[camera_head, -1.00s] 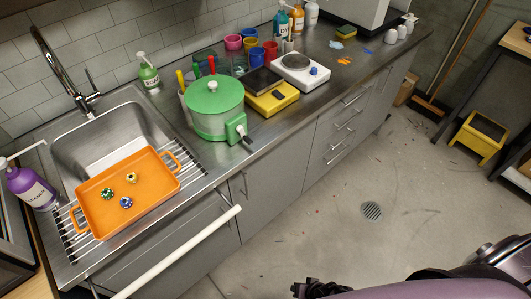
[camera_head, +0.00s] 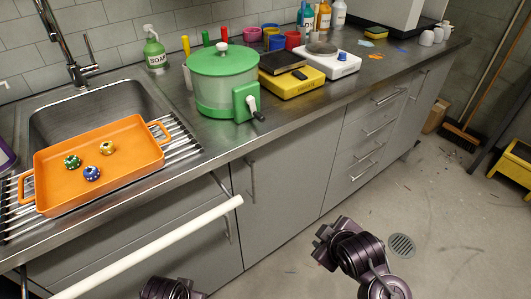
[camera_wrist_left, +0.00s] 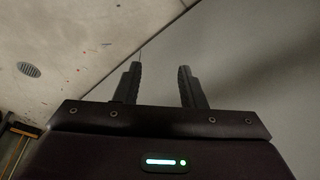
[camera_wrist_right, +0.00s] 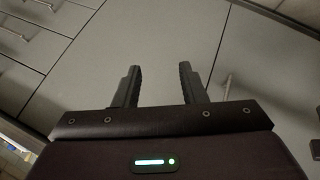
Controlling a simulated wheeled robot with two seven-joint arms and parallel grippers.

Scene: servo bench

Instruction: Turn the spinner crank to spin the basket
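The spinner (camera_head: 222,80) stands upright on the counter, with a green lid, a pale knob on top and a translucent green body. Its basket cannot be made out through the wall. The crank (camera_head: 253,106) is on the green side housing, with a white arm and a dark handle pointing down right. My right gripper (camera_head: 325,243) is low in front of the cabinets, well away from the crank. The right wrist view shows its fingers (camera_wrist_right: 157,85) apart and empty. My left gripper's fingers (camera_wrist_left: 160,85) are also apart and empty; its arm shows at the head view's bottom edge.
An orange tray (camera_head: 135,172) with several patterned balls sits over the sink rack, left of the spinner. A yellow scale (camera_head: 290,86) is close on its right, a soap bottle (camera_head: 155,52) behind left. A white bar (camera_head: 160,245) crosses before the cabinets.

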